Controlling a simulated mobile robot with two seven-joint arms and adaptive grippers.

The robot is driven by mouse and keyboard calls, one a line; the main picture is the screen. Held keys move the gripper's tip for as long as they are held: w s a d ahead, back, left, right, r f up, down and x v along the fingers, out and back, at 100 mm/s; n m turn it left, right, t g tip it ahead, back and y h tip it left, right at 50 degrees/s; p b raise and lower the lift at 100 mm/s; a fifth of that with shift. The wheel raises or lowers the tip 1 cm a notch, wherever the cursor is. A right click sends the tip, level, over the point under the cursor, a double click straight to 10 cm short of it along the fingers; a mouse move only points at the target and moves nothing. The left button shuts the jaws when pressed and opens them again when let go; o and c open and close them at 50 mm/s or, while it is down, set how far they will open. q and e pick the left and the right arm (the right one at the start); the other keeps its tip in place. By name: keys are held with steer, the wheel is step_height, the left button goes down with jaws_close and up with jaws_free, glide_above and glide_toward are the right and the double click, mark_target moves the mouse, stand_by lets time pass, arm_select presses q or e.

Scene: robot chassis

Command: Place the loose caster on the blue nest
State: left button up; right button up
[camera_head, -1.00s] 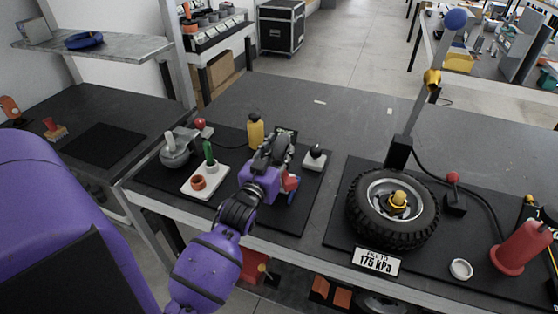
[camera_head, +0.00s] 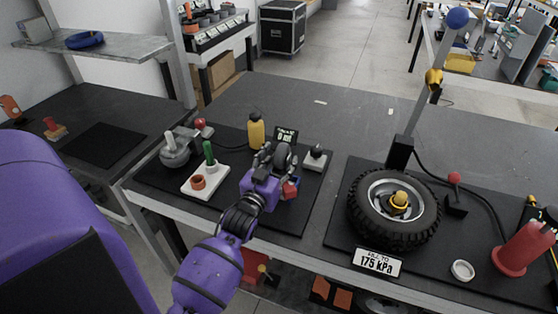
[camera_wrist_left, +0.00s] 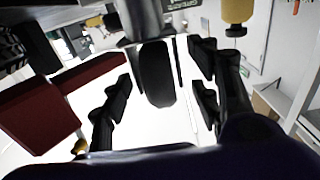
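The loose caster has a dark wheel (camera_head: 283,155), which also shows in the left wrist view (camera_wrist_left: 155,75) with a grey bracket at its top edge. My left gripper (camera_head: 272,165) is at the caster on the black mat. In the wrist view its fingers (camera_wrist_left: 160,88) are open on either side of the wheel, with gaps on both sides. A small blue patch (camera_head: 295,181), perhaps part of the blue nest, shows right of the gripper, partly hidden by a red block (camera_head: 290,190). The red block looms at left in the wrist view (camera_wrist_left: 45,110). My right gripper is out of view.
A yellow bottle (camera_head: 256,131) and a small display (camera_head: 286,134) stand behind the gripper. A white tray (camera_head: 204,183) with a green-handled piece lies to its left. A switch box (camera_head: 314,160) and a large tyre (camera_head: 365,222) are to its right.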

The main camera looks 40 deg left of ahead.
arm_select(q)
steer(key=shift+r, duration=0.1)
steer(key=shift+s, duration=0.2)
steer(key=v, duration=1.1)
steer(key=shift+s+b, duration=0.3)
steer(key=shift+b, duration=0.15)
steer(key=shift+d, duration=0.15)
